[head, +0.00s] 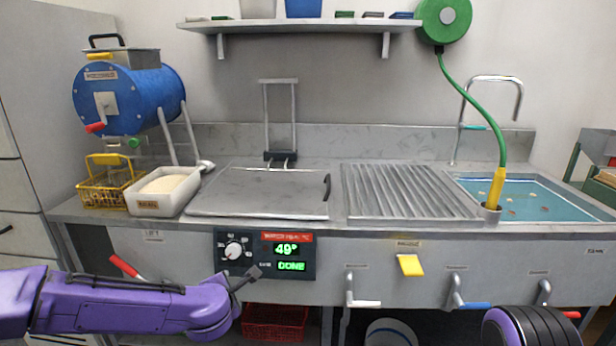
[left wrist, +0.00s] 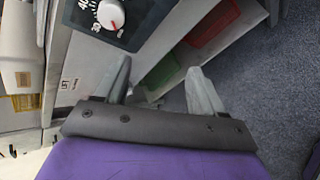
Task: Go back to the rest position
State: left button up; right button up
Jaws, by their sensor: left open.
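My left arm comes in from the left in the head view, in front of the counter. Its gripper (head: 250,278) is by the lower edge of the control panel (head: 266,257), which has a dial and a display reading 49° and DONE. In the left wrist view the two grey fingers of my left gripper (left wrist: 161,82) are apart with nothing between them. The panel's dial (left wrist: 110,14) shows above them. A purple and black part of my right arm shows at the bottom right of the head view; its gripper is out of view.
The steel counter carries a closed lid (head: 262,192), a ridged drainer (head: 405,192) and a water-filled sink (head: 535,200). A white tray (head: 163,205) and yellow basket (head: 92,192) stand left. A red crate (head: 274,322) is below. Levers (head: 360,302) stick out in front.

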pick_arm(q)
jog(key=s+f+m+g+p, duration=0.25)
jog(key=s+f+m, duration=0.85)
jog(key=s+f, duration=0.6)
jog(key=s+a+f+m+g, duration=0.1)
jog(key=s+a+m, duration=0.1)
jog(key=s, duration=0.5)
jog(key=s+a+f+m+g+y+p, duration=0.1)
jog(key=s+a+f+m+g, duration=0.1)
jog(key=s, duration=0.5)
jog(key=s+a+f+m+g+p, duration=0.1)
jog(key=s+a+f+m+g, duration=0.1)
jog(key=s+a, duration=0.2)
jog(key=s, duration=0.2)
jog(key=shift+s+m+y, duration=0.3)
jog(key=shift+s+m, duration=0.1)
